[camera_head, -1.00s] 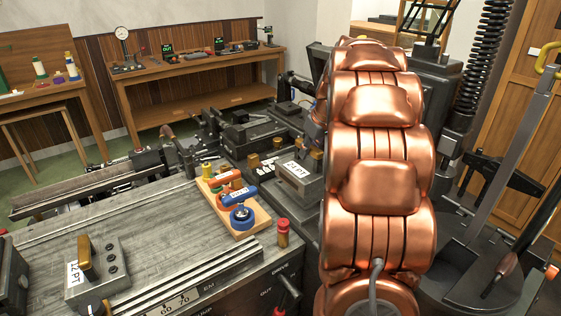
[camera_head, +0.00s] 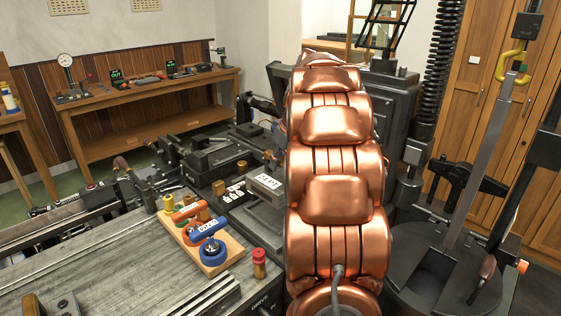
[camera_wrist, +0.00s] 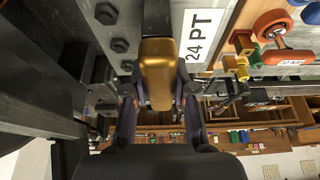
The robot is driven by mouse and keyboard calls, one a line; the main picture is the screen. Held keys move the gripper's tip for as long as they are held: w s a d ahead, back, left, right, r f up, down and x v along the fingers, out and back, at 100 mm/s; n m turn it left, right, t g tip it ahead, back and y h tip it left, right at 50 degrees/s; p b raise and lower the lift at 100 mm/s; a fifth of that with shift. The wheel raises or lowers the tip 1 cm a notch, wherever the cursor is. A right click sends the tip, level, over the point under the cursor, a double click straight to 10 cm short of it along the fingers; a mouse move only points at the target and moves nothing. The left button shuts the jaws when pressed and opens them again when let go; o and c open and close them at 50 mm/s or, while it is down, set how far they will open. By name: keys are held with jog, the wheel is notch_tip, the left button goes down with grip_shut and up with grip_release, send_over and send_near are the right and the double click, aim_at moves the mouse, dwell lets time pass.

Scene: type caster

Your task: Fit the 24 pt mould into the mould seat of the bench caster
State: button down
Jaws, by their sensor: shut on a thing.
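The 24 pt mould (camera_head: 264,187) is a grey steel block with a white label, just left of my copper arm in the head view. In the wrist view its brass handle (camera_wrist: 158,62) stands between my fingers, beside the "24 PT" label (camera_wrist: 198,35). My gripper (camera_wrist: 160,92) is shut on this handle. In the head view my arm hides the gripper. The bench caster (camera_head: 215,158) is the dark machine behind and left of the mould. I cannot make out its mould seat; the mould and my arm cover part of the machine.
A lever stand (camera_head: 420,285) is at right.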

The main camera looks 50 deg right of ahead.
aim_at(280, 176)
jog(key=shift+f+b, duration=1.9)
jog(key=shift+f, duration=0.85)
jog(key=shift+d, duration=0.1)
jog(key=shift+s+b, duration=0.1)
jog(key=shift+b, duration=0.7)
dwell(0.3)
jog(key=shift+f+b, duration=0.7)
jog(key=shift+f, duration=0.5)
dwell(0.6)
jog(key=c, duration=0.9)
grip_release()
jog(key=shift+o, duration=0.2)
jog(key=v, duration=1.2)
jog(key=shift+s, duration=0.1)
